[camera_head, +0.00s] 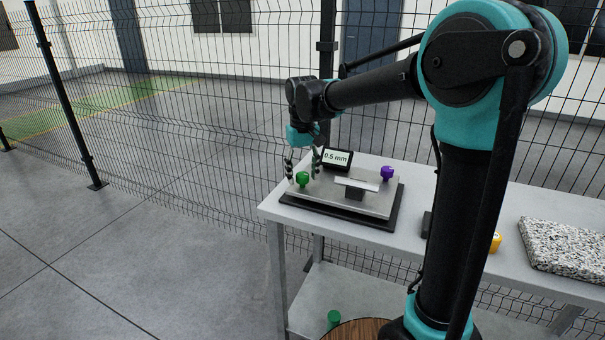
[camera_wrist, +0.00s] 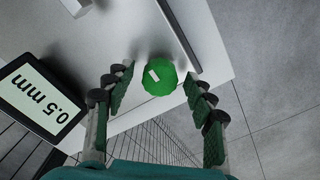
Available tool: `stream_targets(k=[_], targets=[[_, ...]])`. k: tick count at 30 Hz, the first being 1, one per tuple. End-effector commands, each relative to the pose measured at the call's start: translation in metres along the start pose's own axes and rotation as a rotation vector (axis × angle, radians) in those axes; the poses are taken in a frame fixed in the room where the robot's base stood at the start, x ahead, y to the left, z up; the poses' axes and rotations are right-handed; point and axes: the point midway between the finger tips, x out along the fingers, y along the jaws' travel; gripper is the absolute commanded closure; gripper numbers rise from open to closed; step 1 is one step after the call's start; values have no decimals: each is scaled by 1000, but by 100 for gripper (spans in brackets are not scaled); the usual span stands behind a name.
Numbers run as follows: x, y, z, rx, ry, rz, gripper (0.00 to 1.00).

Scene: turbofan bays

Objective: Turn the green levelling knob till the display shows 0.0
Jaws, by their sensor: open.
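The green levelling knob (camera_head: 303,179) stands on the left end of a grey metal plate (camera_head: 370,206). In the wrist view the green knob (camera_wrist: 159,77) has a small white mark and lies between and just beyond the fingertips. My gripper (camera_head: 303,165) points down over the knob. Its fingers are spread, with a gap on both sides of the knob in the wrist view (camera_wrist: 158,88). The display (camera_head: 337,158) behind the plate reads 0.5 mm. The same display (camera_wrist: 40,98) shows at left in the wrist view.
A purple knob (camera_head: 387,173) stands at the plate's right rear. A raised bar (camera_head: 357,184) sits mid-plate. The table (camera_head: 480,205) also bears a yellow object (camera_head: 495,242) and a speckled slab (camera_head: 565,248). A mesh fence (camera_head: 220,90) runs behind. A green cylinder (camera_head: 334,319) is below.

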Motion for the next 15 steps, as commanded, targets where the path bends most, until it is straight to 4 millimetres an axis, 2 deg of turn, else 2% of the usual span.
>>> stream_targets(k=[2, 13, 15], targets=[[0, 0, 0, 0, 0, 0, 48], [0, 0, 0, 0, 0, 0, 94], [0, 0, 0, 0, 0, 0, 95]])
